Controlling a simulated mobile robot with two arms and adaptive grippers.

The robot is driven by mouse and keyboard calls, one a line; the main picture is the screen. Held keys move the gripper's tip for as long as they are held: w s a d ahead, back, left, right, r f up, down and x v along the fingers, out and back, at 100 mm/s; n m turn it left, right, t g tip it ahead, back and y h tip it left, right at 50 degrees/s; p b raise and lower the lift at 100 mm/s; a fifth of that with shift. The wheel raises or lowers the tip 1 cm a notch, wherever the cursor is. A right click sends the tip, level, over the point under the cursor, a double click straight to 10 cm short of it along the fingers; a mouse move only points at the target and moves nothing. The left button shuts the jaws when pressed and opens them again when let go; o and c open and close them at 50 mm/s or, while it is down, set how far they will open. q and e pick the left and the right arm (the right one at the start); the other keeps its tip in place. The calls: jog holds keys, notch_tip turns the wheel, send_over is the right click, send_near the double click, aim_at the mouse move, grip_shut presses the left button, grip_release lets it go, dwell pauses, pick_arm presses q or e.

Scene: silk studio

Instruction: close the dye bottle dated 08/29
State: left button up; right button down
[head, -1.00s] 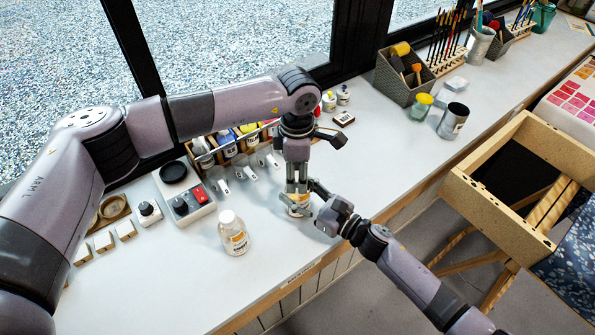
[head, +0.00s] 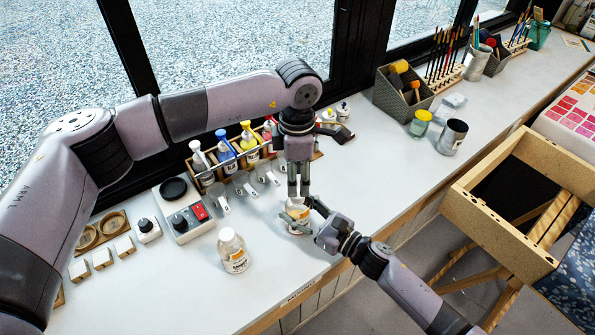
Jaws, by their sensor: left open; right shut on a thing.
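A small bottle with a white upper part and an orange-and-white label (head: 300,228) stands near the front edge of the worktop. My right gripper (head: 299,215) is shut on it from the right side. My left gripper (head: 299,200) points straight down just above this bottle and is open. The fingers of both grippers partly hide the bottle's top, so I cannot tell whether a cap sits on it. The dates on the labels are too small to read.
A wooden rack with several colored dye bottles (head: 249,141) stands behind, with clear scoop-like cups (head: 243,183) before it. A glass jar with yellow lid (head: 420,123) and metal cup (head: 452,137) are right. The front worktop is mostly clear.

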pick_arm(q)
notch_tip(320, 180, up, 3)
jog(key=n, duration=0.6)
jog(key=shift+f, duration=0.1)
jog(key=shift+f, duration=3.95)
jog(key=shift+c, duration=0.2)
grip_shut()
jog(key=shift+o, duration=0.9)
grip_release()
